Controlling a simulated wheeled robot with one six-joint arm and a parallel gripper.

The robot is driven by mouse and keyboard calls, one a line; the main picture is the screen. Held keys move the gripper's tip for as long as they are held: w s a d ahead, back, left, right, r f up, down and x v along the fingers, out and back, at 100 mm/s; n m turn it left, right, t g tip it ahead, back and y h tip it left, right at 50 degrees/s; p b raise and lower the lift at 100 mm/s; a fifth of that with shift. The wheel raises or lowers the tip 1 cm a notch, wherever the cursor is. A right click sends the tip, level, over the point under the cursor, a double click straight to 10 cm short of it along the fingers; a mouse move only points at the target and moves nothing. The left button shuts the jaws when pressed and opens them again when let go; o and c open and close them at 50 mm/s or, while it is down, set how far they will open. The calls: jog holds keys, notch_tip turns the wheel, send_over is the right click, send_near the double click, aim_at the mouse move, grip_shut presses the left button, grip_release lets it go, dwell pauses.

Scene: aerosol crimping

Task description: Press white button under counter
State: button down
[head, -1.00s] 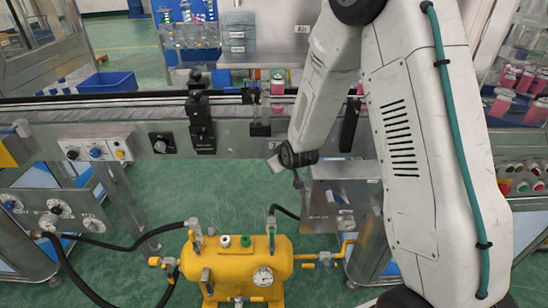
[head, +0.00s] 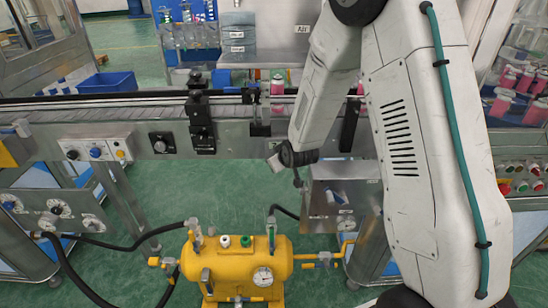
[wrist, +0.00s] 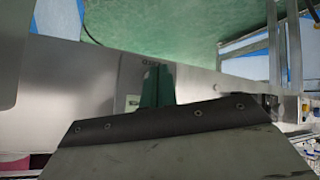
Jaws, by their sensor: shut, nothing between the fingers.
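In the wrist view, my gripper (wrist: 160,72) shows as two narrow dark green fingers side by side with no gap, reaching over a grey metal panel (wrist: 80,82). Nothing is held. A small pale plate (wrist: 132,101) with a light square on it lies just left of the fingers; I cannot tell whether it is the white button. My own dark wrist part covers the lower view. In the head view, my arm hangs down in front of the counter (head: 235,142), and the fingers cannot be made out. No white button under the counter can be clearly identified there.
A grey metal box (head: 343,192) stands under the counter beside my arm. A yellow tank (head: 235,270) with valves, a gauge and hoses stands on the green floor. A panel with several knobs (head: 95,153) is on the counter front at left. Floor between tank and counter is clear.

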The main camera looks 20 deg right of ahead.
jog(key=shift+w+d, duration=0.15)
jog(key=shift+w, duration=0.25)
dwell(0.8)
jog(key=shift+s, duration=0.15)
jog(key=shift+s+a, duration=0.3)
jog(key=shift+s, duration=0.35)
jog(key=s, duration=0.1)
jog(key=s+a, duration=0.1)
jog(key=s, duration=0.2)
jog(key=shift+s+a, duration=0.25)
jog(key=shift+s, duration=0.15)
dwell(0.6)
